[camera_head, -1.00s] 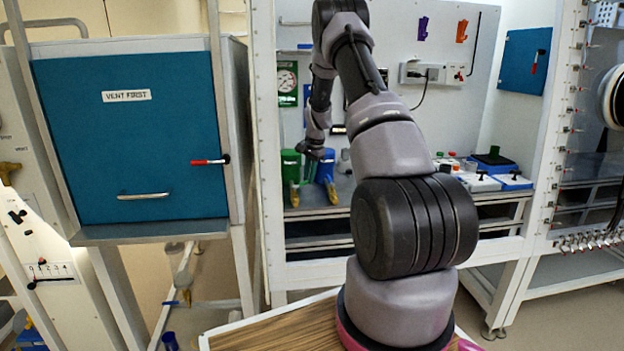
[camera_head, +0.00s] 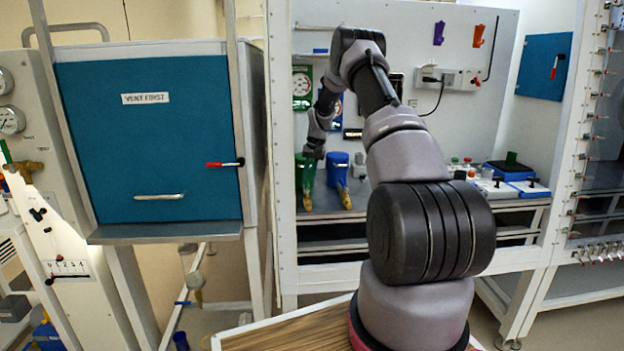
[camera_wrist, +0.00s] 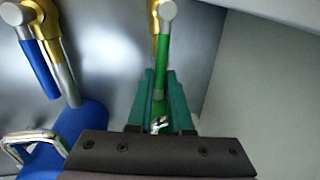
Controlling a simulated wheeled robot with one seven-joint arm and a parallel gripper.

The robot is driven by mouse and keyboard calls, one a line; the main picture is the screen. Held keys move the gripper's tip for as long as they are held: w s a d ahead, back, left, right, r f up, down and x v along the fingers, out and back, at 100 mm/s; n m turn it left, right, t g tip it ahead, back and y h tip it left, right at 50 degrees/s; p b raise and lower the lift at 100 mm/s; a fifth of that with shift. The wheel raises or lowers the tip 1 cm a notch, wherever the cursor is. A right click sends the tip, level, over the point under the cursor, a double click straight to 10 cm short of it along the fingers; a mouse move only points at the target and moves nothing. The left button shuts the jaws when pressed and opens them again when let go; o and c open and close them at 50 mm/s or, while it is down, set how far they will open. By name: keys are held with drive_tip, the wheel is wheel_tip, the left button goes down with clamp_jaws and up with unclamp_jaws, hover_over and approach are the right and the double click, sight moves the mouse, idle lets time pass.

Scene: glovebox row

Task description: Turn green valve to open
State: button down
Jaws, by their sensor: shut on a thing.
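The green valve's handle (camera_wrist: 162,55) is a straight green lever in the wrist view, running down from a silver cap on a brass valve body. My gripper (camera_wrist: 161,78) has teal fingers on both sides of this lever and is shut on it. In the head view my gripper (camera_head: 314,151) is over the green canister (camera_head: 306,172), whose brass valve (camera_head: 307,201) shows at its front. The lever itself cannot be made out there. I cannot tell the valve's exact angle.
A blue canister (camera_head: 338,171) stands just right of the green one; its blue lever (camera_wrist: 38,69) and brass valve show at the wrist view's left. A pale wall (camera_wrist: 260,90) is at the right there. A blue "VENT FIRST" door (camera_head: 150,140) is at left.

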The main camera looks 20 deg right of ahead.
drive_tip(key=shift+w+a+n, duration=0.1)
drive_tip(key=shift+a+n, duration=0.15)
drive_tip(key=shift+n, duration=0.15)
drive_tip(key=c, duration=0.8)
unclamp_jaws()
drive_tip(key=shift+c, duration=0.2)
drive_tip(key=shift+r, duration=0.1)
wheel_tip(320, 180, up, 10)
drive_tip(key=d, duration=0.2)
drive_tip(key=shift+s+r, duration=0.25)
